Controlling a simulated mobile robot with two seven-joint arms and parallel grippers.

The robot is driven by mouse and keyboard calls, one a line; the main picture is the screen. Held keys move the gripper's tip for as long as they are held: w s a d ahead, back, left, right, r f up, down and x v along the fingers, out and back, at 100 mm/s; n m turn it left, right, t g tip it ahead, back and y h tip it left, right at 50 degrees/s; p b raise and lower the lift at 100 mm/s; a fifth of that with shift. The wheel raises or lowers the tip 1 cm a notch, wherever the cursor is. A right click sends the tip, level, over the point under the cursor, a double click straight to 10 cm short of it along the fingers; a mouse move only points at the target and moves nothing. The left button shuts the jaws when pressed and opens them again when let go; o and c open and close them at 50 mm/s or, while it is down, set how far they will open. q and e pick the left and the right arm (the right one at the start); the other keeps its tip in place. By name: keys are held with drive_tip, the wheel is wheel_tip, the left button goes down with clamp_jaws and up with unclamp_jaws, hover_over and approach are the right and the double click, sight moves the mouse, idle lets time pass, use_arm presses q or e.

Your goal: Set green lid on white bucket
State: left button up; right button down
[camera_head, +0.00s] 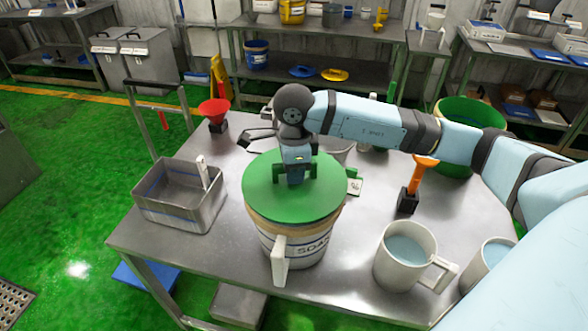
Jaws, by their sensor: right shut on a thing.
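The green lid (268,208) is a round disc in the middle of the table. It lies over the top of the white bucket (318,262), which stands near the table's front edge. The bucket has dark bands, lettering and a pale upright handle on its front; a tan rim shows just under the lid. Whether the lid is fully seated cannot be told. My right gripper (296,180) comes down from above and is shut on the lid's raised grip. My left gripper is not in view.
A metal bin (181,214) stands left of the bucket. White jugs (404,257) with bluish liquid are at the right front. A red funnel (214,110) stands behind left, and an orange-handled tool (412,186) right. A green tub (468,113) is behind my right arm.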

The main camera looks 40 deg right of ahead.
drive_tip(key=shift+b, duration=0.55)
idle(0.7)
drive_tip(key=shift+f+b, duration=1.1)
drive_tip(key=shift+f, duration=0.1)
drive_tip(key=c, duration=0.9)
unclamp_jaws()
wheel_tip(320, 180, up, 14)
